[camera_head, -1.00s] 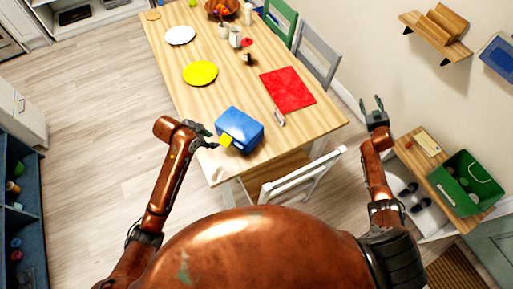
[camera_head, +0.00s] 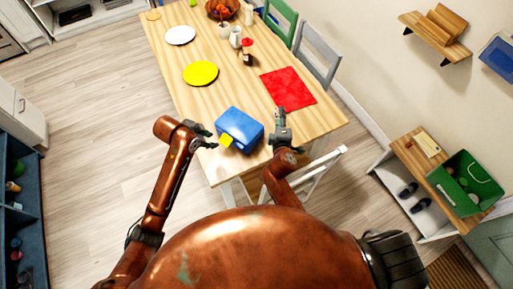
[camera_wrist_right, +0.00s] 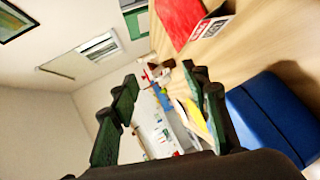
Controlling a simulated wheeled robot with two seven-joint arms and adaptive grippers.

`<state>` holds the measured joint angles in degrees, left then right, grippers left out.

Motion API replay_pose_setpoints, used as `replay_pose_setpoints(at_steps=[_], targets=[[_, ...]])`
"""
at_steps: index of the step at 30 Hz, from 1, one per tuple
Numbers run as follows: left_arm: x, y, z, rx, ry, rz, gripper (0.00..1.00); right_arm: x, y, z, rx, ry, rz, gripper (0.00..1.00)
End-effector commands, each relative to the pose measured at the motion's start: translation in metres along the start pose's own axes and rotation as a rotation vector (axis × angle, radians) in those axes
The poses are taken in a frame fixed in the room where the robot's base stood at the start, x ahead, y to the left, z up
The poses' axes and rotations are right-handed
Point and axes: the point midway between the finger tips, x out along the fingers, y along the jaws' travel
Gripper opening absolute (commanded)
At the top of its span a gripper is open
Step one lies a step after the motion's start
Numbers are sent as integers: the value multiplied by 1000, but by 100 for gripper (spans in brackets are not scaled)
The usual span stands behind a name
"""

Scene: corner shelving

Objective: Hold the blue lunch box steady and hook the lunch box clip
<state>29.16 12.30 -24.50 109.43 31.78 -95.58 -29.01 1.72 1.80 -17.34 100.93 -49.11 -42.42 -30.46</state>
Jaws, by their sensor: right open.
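The blue lunch box (camera_head: 240,126) stands near the front corner of the wooden table. A yellow part (camera_head: 226,141) shows on its left front side; I take it to be the clip but cannot tell its state. My left gripper (camera_head: 209,138) is at the box's left side, close to the yellow part; its finger opening is too small to tell. My right gripper (camera_head: 280,118) is open and empty, just right of the box and apart from it. In the right wrist view the open fingers (camera_wrist_right: 160,110) show, with the blue box (camera_wrist_right: 275,115) at the right.
A red mat (camera_head: 288,89) lies right of the box, and a yellow plate (camera_head: 200,73) lies behind it. A white chair (camera_head: 305,178) stands at the table's front edge, close to my right arm. The table between the plate and the mat is mostly clear.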

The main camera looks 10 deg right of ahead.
Motion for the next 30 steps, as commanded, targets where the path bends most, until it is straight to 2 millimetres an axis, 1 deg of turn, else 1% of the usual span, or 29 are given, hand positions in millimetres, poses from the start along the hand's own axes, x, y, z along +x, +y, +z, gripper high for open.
replay_pose_setpoints(at_steps=[1,3,6,10,12,15,17,20,30], targets=[[0,0,0,0,0,0,29,-12,-16,-14,-145,-4,-19,43],[0,0,0,0,0,0,29,-29,-34,-32,-359,-6,-35,43],[0,0,0,0,0,0,29,-54,-57,-54,-628,-5,-48,43],[0,0,0,0,0,0,29,-80,-76,-74,-889,-5,-52,43],[0,0,0,0,0,0,29,-91,-83,-80,-984,-5,-51,43],[0,0,0,-1,0,0,29,-99,-88,-85,-1065,-6,-49,43],[0,0,0,0,0,0,29,-100,-89,-87,-1088,-7,-48,43],[0,0,0,0,0,0,29,-92,-90,-87,-1101,-8,-47,43],[0,0,0,0,0,0,29,-42,-91,-86,-1098,-8,-47,43]])
